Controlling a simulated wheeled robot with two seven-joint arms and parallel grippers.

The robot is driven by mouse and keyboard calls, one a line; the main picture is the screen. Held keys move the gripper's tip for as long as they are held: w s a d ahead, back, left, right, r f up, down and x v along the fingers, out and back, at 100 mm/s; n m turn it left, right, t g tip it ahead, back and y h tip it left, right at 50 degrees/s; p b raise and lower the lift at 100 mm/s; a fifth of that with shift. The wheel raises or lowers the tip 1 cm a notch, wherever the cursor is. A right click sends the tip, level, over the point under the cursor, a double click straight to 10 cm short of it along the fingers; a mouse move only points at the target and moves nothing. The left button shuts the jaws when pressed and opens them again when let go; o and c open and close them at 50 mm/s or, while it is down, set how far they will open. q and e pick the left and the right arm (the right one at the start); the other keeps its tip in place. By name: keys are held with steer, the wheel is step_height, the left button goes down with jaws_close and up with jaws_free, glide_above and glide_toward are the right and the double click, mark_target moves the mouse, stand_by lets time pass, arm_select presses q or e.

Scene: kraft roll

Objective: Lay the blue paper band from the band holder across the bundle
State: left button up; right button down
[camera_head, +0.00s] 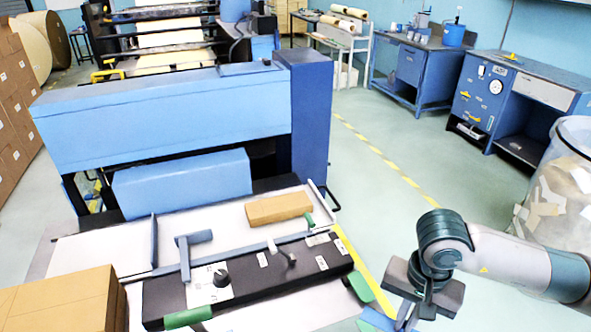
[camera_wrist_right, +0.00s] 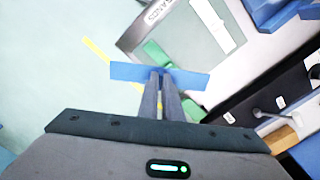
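My right gripper (camera_head: 405,315) is at the lower right of the head view, beyond the front right corner of the machine's table. In the wrist view its two fingers (camera_wrist_right: 160,82) are close together on the blue paper band (camera_wrist_right: 132,71), which sticks out to both sides of the fingertips. Part of the band (camera_head: 374,319) also shows at the bottom edge of the head view. The bundle (camera_head: 279,208), a brown kraft block, lies on the white table top. A light holder lettered "BANDS" (camera_wrist_right: 157,14) shows at the top of the wrist view. My left gripper is out of view.
A black control panel (camera_head: 240,284) with a knob and levers runs along the table front. Green pads (camera_head: 360,286) stick out at its edge. A blue bracket (camera_head: 185,255) stands left of the bundle. A brown carton (camera_head: 65,302) fills the lower left.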

mark_target(395, 322)
steer(key=w+r+n, duration=0.1)
steer(key=n, duration=0.1)
steer(key=w+a+r+n, duration=0.1)
steer(key=r+n, duration=0.1)
steer(key=shift+b, duration=0.35)
steer(key=shift+w+r+n, duration=0.35)
steer(key=shift+r+n, duration=0.3)
steer(key=shift+n, duration=0.55)
